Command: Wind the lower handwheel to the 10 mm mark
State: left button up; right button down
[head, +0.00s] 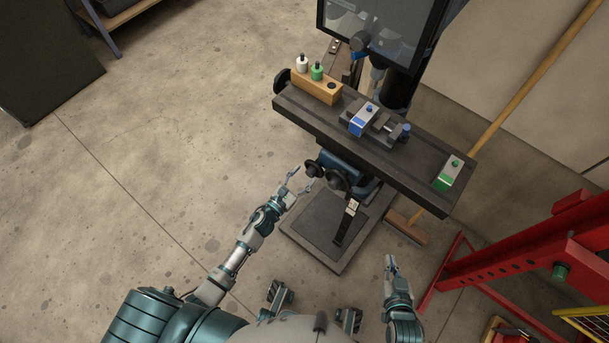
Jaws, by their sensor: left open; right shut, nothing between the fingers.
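A dark handwheel (337,180) sits low on the front of the blue knee of a milling machine, under its table (423,185). A round black knob (314,169) shows just left of it. I cannot read any scale or mark on the wheel from here. My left gripper (299,181) is open, its fingers spread just left of and close to the knob; I cannot tell whether they touch it. My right gripper (390,263) is shut and empty, low at the right, apart from the machine.
A broom (406,227) leans at the right, beside a red frame (512,251).

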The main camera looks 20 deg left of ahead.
pick_arm(q)
jog(key=shift+w+d, duration=0.2)
jog(key=shift+d, duration=0.05)
jog(key=shift+d+r, duration=0.2)
jog(key=shift+d, duration=0.65)
jog(key=c, duration=0.8)
grip_shut()
jog(key=shift+a+f, duration=0.25)
jog(key=shift+a, duration=0.45)
jog(key=shift+s+d, duration=0.15)
jog(key=shift+d, duration=0.25)
pick_arm(e)
jog(key=shift+d, duration=0.65)
